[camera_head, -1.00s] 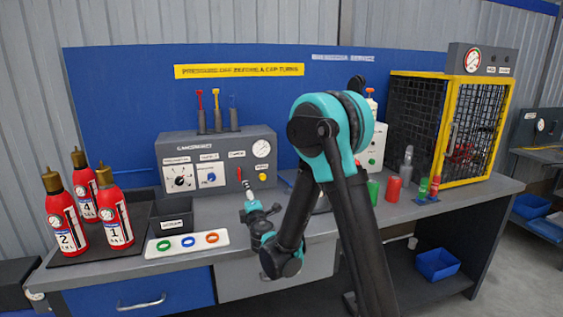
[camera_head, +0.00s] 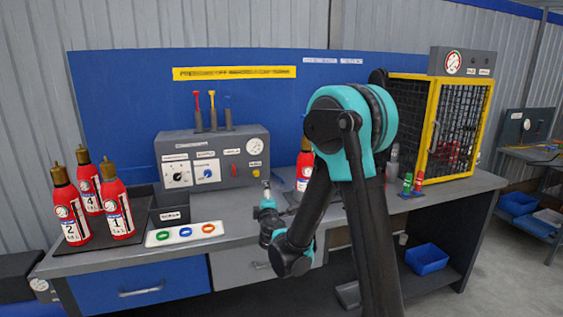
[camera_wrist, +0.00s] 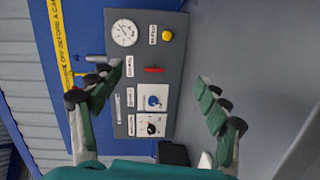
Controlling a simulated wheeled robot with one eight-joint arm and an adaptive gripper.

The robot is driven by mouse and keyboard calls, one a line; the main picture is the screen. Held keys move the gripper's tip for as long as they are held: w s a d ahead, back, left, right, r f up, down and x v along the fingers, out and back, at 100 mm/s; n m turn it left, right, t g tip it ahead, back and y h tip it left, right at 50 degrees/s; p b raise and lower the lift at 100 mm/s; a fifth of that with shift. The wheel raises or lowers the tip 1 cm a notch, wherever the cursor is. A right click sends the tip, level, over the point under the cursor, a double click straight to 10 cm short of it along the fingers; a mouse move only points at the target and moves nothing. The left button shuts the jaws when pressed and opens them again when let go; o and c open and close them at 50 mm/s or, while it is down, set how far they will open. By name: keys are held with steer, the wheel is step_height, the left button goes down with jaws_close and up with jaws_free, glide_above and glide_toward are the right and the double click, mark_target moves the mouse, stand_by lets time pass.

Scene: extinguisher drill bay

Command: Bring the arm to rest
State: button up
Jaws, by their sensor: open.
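My arm is folded in front of the bench in the head view, its elbow high and its forearm hanging down. My gripper (camera_head: 266,190) is near the bench's front, in front of the grey control panel (camera_head: 240,172). In the wrist view my gripper (camera_wrist: 162,100) is open, with two green-padded fingers spread wide and nothing between them. Beyond the fingers the panel shows its gauge, yellow button, red lever and dials, turned sideways. The fingertips look apart from the panel.
Red extinguishers (camera_head: 118,212) stand on a dark tray at the left. A white strip with coloured rings (camera_head: 186,233) lies near the front edge. Another extinguisher (camera_head: 304,166) is partly hidden behind my arm. A yellow-framed mesh cage (camera_head: 433,130) stands at the right.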

steer(key=s+d+f+m+g+h, duration=0.2)
steer(key=s+d+m, duration=0.2)
steer(key=d, duration=0.4)
steer(key=s+d+f+m+g+h, duration=0.1)
steer(key=s+d+m+g+h, duration=0.2)
steer(key=d, duration=0.5)
steer(key=s+d+f+m+g+h, duration=0.15)
steer(key=s+d+m, duration=0.25)
steer(key=d, duration=0.4)
steer(key=s+f+m+g+y, duration=0.2)
steer(key=s+f, duration=0.3)
steer(key=s, duration=0.6)
steer(key=s+d+f+m+g+y, duration=0.1)
steer(key=s+f+m+g, duration=0.3)
steer(key=s, duration=0.6)
steer(key=shift+s+d+f+m+y, duration=0.25)
steer(key=shift+s+f+m+y, duration=0.15)
steer(key=shift+m, duration=0.2)
